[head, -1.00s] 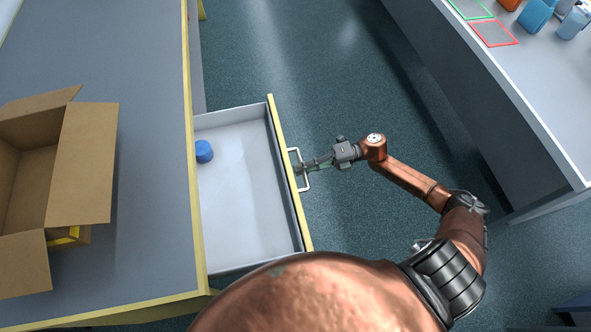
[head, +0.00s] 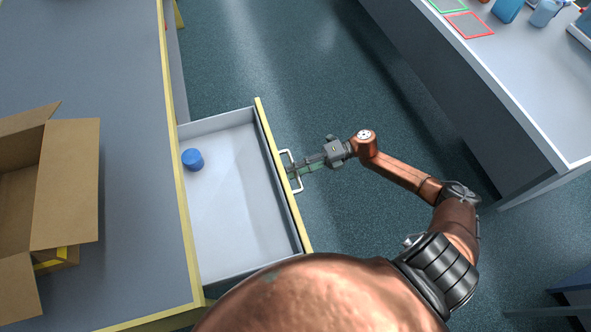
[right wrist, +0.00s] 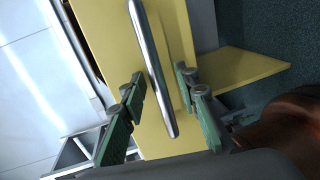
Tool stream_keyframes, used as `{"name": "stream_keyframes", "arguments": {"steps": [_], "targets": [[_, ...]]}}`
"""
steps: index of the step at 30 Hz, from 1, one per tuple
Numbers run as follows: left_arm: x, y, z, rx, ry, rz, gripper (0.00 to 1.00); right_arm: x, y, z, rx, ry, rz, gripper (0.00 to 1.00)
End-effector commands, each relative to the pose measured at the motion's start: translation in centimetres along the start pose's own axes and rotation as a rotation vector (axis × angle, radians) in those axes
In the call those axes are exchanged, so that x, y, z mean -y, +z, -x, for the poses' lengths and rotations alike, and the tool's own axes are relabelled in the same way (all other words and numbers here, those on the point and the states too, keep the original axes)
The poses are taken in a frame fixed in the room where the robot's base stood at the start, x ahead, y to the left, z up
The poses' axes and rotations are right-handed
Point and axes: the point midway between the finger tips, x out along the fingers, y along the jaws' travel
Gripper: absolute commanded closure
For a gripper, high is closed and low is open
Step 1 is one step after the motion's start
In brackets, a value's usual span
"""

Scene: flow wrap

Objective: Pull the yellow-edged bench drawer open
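The yellow-edged bench drawer (head: 235,215) stands well out from the bench in the head view, its inside showing. Its yellow front (head: 280,180) carries a pale bar handle (head: 299,186). My right gripper (head: 297,173) is at the handle, reaching in from the right. In the right wrist view its green-padded fingers (right wrist: 160,95) stand apart on either side of the metal handle (right wrist: 152,70), with visible gaps between bar and pads. A blue cylinder (head: 192,160) sits in the drawer near the bench edge. My left gripper is not in view.
An open cardboard box (head: 66,185) is on the bench top (head: 130,120) at left. Another table (head: 545,110) at upper right bears blue containers and red and green framed squares. Clear floor (head: 330,80) lies between bench and table.

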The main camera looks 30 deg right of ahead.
Motion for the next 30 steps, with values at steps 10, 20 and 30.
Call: {"name": "stream_keyframes", "arguments": {"steps": [10,20,30], "targets": [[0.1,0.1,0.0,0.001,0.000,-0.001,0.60,0.0,0.1,1.9,0.003,-0.002,-0.001,0.71],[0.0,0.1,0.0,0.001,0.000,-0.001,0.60,0.1,0.1,8.7,0.003,-0.003,-0.001,0.71],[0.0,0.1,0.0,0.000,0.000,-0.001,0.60,0.0,0.0,12.0,0.001,0.001,-0.001,0.71]]}}
